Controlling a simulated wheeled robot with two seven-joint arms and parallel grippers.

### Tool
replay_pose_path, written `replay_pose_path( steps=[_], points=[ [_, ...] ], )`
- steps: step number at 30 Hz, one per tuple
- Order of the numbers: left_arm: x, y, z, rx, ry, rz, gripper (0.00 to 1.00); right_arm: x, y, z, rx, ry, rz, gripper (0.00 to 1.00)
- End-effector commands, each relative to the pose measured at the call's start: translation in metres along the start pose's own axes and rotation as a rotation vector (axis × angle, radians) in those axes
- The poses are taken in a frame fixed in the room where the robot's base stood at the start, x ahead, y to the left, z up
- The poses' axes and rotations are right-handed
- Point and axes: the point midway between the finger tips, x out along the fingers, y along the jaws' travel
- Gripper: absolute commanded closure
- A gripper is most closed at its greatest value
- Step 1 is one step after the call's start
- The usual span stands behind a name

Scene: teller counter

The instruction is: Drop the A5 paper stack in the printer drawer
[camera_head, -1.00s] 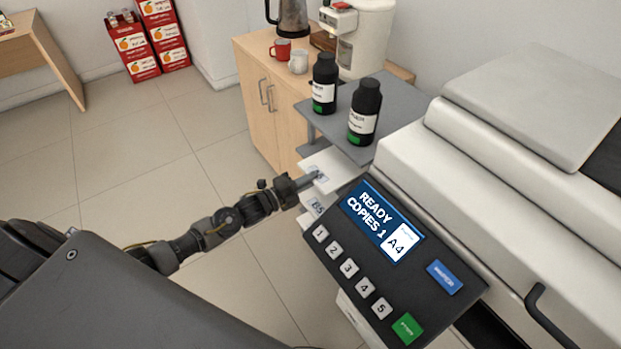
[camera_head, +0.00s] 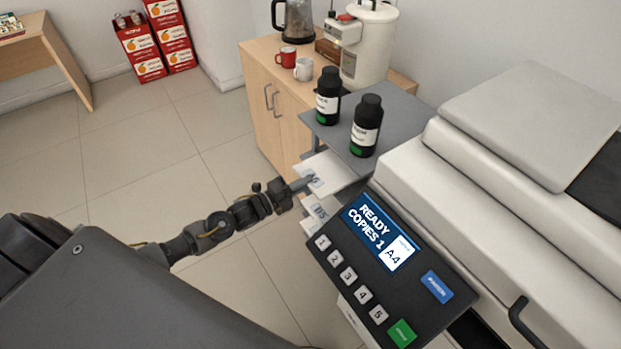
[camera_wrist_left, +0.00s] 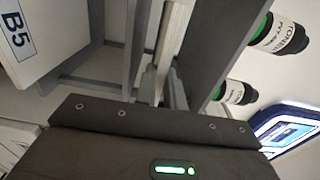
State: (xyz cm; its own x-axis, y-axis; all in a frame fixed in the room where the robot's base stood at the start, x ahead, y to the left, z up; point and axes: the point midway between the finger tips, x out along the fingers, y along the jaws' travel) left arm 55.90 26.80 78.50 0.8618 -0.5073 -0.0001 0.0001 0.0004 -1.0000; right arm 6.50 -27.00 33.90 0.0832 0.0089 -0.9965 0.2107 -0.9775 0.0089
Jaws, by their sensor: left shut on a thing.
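The A5 paper stack (camera_head: 338,171) is a white block in the rack under the grey top shelf, partly sticking out to the left; its label is partly covered by my finger. My left gripper (camera_head: 304,183) is shut on its outer end. In the left wrist view the gripper (camera_wrist_left: 165,85) has the pale stack (camera_wrist_left: 172,35) edge-on between its fingers. The printer (camera_head: 465,185) fills the right side, with its control panel reading "READY COPIES 1 A4". I cannot clearly make out its drawer. My right gripper is not in view.
A B5 stack (camera_head: 319,211) lies just below, also in the wrist view (camera_wrist_left: 40,35). Two black toner bottles (camera_head: 328,96) (camera_head: 366,127) stand on the grey shelf (camera_head: 402,112). A wooden cabinet (camera_head: 270,115) with mugs and a coffee machine stands behind. The floor left is free.

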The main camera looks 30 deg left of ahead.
Motion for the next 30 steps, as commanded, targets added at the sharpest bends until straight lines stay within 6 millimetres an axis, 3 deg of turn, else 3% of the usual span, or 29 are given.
replay_pose_path(
  steps=[3,18,24,30],
  points=[
    [-0.019,-0.012,0.000,0.000,-0.001,0.000,1.00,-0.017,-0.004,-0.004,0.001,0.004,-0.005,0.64],
    [-0.094,-0.037,0.000,-0.001,-0.001,0.001,1.00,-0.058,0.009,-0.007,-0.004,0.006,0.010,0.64],
    [-0.109,-0.041,0.000,0.001,0.000,-0.001,1.00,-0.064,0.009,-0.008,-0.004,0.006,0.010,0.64],
    [-0.110,-0.040,0.000,0.001,0.000,-0.002,1.00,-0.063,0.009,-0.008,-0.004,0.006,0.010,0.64]
  ],
)
